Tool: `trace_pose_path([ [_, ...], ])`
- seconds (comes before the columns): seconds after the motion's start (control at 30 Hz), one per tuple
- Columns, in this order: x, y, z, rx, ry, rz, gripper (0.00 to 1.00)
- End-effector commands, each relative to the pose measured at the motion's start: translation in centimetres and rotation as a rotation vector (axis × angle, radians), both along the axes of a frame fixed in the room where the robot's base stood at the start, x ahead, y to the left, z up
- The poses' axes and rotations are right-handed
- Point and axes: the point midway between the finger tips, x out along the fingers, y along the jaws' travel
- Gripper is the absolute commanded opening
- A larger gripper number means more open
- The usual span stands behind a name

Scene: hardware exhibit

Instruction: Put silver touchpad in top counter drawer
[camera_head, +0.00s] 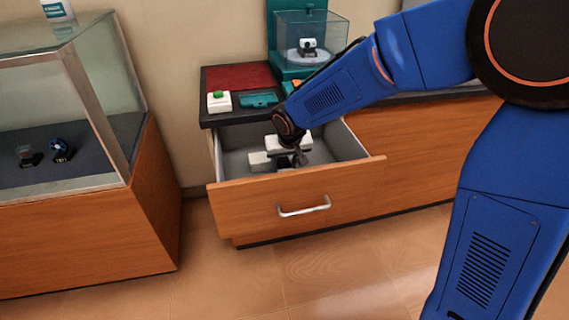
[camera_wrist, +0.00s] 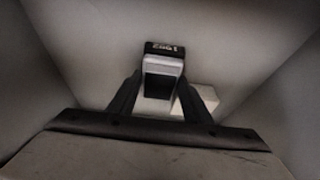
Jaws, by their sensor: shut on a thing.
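The top counter drawer (camera_head: 245,202) is pulled open, with a wood front, a silver handle and grey inside walls. My gripper (camera_head: 290,163) reaches down into it from above. In the wrist view my gripper (camera_wrist: 160,102) is shut on the silver touchpad (camera_wrist: 163,66), a small silver block with a dark face and a dark numbered end. The touchpad is inside the drawer space; whether it touches the floor I cannot tell. In the head view my wrist and gripper hide most of it.
A white block (camera_wrist: 208,97) lies in the drawer beside the touchpad. The counter (camera_head: 236,118) above holds a white box with a green button (camera_head: 219,101) and a teal tray (camera_head: 259,100). A glass display case (camera_head: 103,95) stands left, with clear floor between.

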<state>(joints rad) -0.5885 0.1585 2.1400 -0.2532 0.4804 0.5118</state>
Motion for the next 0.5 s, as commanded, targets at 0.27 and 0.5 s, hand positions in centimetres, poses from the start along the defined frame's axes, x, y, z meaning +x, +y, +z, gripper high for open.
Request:
trace_pose_path([
  [0.27, 0.01, 0.0, -0.17, 0.0, 0.0, 0.0, 0.54],
  [0.5, 0.0, 0.0, -0.15, 0.0, 0.0, 0.0, 0.63],
])
